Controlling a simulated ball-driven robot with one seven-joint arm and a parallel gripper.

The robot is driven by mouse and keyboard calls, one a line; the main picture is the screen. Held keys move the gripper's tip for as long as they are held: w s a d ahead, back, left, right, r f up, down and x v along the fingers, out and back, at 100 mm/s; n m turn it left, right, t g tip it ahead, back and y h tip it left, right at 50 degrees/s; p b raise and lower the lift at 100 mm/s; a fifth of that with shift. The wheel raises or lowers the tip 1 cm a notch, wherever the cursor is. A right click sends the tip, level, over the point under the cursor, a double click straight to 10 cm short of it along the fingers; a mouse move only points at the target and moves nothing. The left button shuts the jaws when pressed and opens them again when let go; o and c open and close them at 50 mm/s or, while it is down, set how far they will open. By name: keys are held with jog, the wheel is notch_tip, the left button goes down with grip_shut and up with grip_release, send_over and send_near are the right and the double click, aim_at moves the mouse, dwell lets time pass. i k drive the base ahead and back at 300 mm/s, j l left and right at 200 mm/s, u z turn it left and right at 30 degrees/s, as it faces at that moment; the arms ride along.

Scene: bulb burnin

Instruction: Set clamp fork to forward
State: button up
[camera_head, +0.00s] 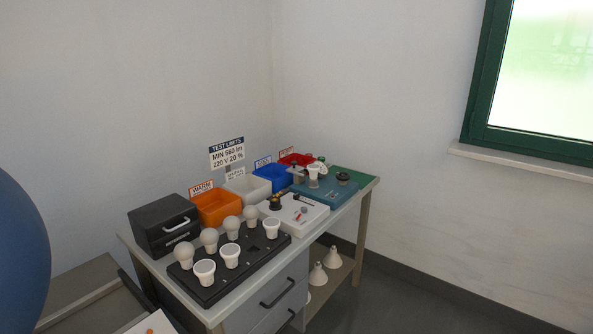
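I cannot make out a clamp fork for certain at this distance. A teal fixture (330,194) stands near the far end of the workbench, with a white cup-shaped piece (313,171) and a dark round part (343,178) on it. A white box (309,216) sits in front of it, carrying a dark socket-like part (275,202), a thin dark lever-like part (302,197) and a small reddish spot. Which way any lever points is too small to tell. My gripper is not in view.
A black tray (214,291) with several frosted bulbs and white cups fills the near bench. A black case (163,226) and orange (215,207), white (246,187), blue (271,178) and red bins line the back. Floor on the right (425,290) is clear.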

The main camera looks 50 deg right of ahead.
aim_at(295, 169)
jog(key=i+l, duration=0.1)
jog(key=l, duration=0.25)
jog(key=i+l, duration=0.15)
jog(key=l, duration=0.25)
jog(key=i+l, duration=0.1)
jog(key=l, duration=0.25)
jog(key=i+l, duration=0.15)
jog(key=l, duration=0.25)
jog(key=i+l, duration=0.1)
jog(key=l, duration=0.25)
jog(key=i+l, duration=0.1)
jog(key=l, duration=0.3)
jog(key=i+l, duration=0.15)
jog(key=l, duration=0.2)
jog(key=z, duration=0.05)
